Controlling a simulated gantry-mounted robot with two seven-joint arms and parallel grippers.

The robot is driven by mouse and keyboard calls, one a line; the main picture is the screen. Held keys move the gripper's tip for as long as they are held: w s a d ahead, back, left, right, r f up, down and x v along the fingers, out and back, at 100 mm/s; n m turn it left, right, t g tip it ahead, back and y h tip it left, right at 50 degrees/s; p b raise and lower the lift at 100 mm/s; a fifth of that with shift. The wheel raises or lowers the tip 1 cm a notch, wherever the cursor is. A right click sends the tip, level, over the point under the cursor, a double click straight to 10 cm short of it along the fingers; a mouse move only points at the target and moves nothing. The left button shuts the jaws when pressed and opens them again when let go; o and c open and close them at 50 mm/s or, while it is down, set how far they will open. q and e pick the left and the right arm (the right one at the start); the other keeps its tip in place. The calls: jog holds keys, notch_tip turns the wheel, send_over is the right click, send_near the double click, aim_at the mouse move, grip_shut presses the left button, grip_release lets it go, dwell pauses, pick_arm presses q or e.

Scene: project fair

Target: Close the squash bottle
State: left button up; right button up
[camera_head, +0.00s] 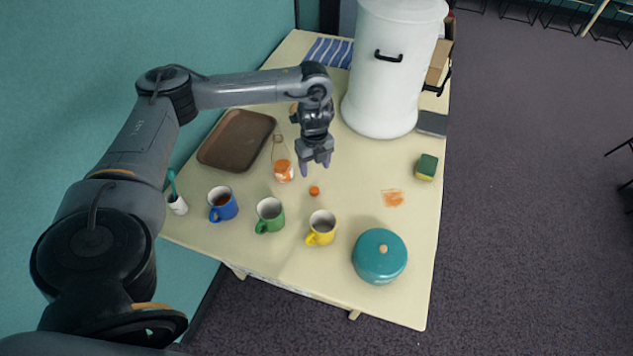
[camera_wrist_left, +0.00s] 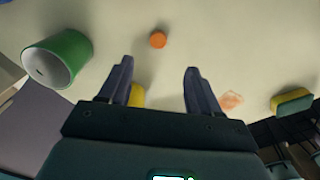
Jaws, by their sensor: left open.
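The squash bottle (camera_head: 282,160) is clear with orange liquid in its lower part and stands upright on the table, left of my left gripper. Its neck shows no cap. A small orange cap (camera_head: 314,190) lies on the table just in front of the gripper; it also shows in the left wrist view (camera_wrist_left: 158,40), beyond and between the fingertips. My left gripper (camera_head: 315,170) is open and empty, pointing down above the table and apart from the cap. The bottle is not in the left wrist view. My right gripper is in neither view.
Blue (camera_head: 222,204), green (camera_head: 269,215) and yellow (camera_head: 321,228) mugs stand along the front. A teal pot (camera_head: 379,256) is at front right.

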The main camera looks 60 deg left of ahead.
pick_arm(q)
jog(key=shift+s+d+f, duration=0.1)
jog(key=b, duration=0.1)
send_over(314, 190)
jog(key=shift+w+f, duration=0.2)
jog(key=shift+f, duration=2.55)
jog(key=shift+s+f, duration=0.1)
jog(key=shift+f, duration=2.5)
jog(key=shift+c, duration=0.4)
jog(key=c, duration=1)
